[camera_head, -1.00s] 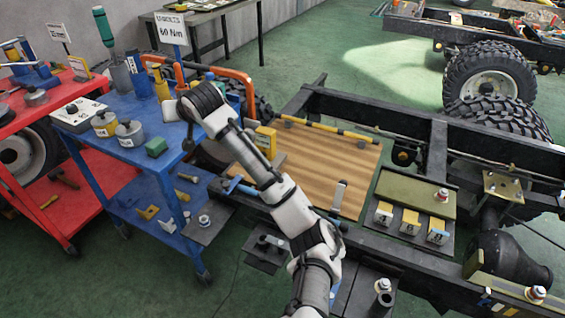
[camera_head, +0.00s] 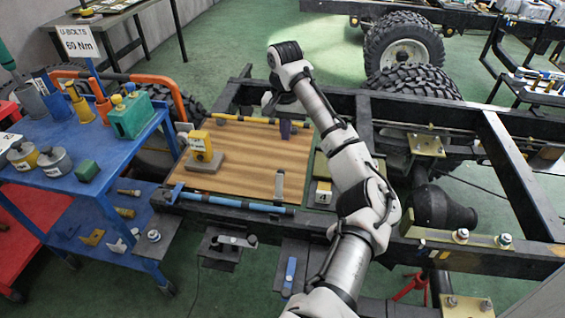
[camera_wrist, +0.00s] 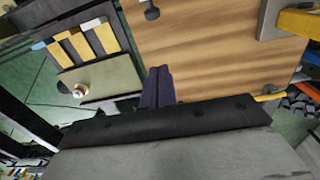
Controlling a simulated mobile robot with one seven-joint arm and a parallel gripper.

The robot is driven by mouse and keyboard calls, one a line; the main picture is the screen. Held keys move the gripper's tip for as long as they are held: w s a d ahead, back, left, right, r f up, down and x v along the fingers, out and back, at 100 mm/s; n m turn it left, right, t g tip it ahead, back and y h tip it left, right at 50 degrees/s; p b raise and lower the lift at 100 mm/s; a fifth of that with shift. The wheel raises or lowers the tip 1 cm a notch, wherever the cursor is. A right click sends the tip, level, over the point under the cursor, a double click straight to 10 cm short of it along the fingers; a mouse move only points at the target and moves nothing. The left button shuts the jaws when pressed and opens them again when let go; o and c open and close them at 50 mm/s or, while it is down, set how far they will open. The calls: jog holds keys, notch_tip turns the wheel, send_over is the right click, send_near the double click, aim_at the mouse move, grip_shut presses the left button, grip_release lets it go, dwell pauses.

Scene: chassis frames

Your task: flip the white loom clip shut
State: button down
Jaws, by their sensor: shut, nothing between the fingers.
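My gripper (camera_head: 285,130) hangs over the far right part of a wooden board (camera_head: 240,160), its dark purple fingers together and empty. The closed fingers (camera_wrist: 157,86) also show in the wrist view, over the board's edge. A pale grey strap-like piece (camera_head: 280,186) stands upright near the board's near right edge, apart from my gripper. Its end seems to show at the top of the wrist view (camera_wrist: 152,10). A small whitish piece (camera_head: 184,128) stands by the far left corner. I cannot tell for sure which is the white loom clip.
A yellow-and-black tube (camera_head: 235,120) runs along the board's far edge, a blue tube (camera_head: 235,204) along the near edge. A yellow block (camera_head: 200,145) stands on the board's left. The board's middle is clear.

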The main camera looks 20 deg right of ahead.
aim_at(280, 184)
notch_tip(280, 184, down, 9)
jog(key=shift+f+p, duration=0.15)
jog(key=shift+p, duration=0.55)
jog(key=shift+s+a+f+p, duration=0.1)
jog(key=shift+s+a+p, duration=0.05)
jog(key=shift+s+p, duration=0.15)
jog(key=shift+s+a+r+p, duration=0.2)
jog(key=shift+s+a+p, duration=0.05)
jog(key=shift+s+a, duration=0.3)
jog(key=shift+s+a+r+p, duration=0.15)
jog(key=shift+s+a+p, duration=0.2)
jog(key=shift+s, duration=0.3)
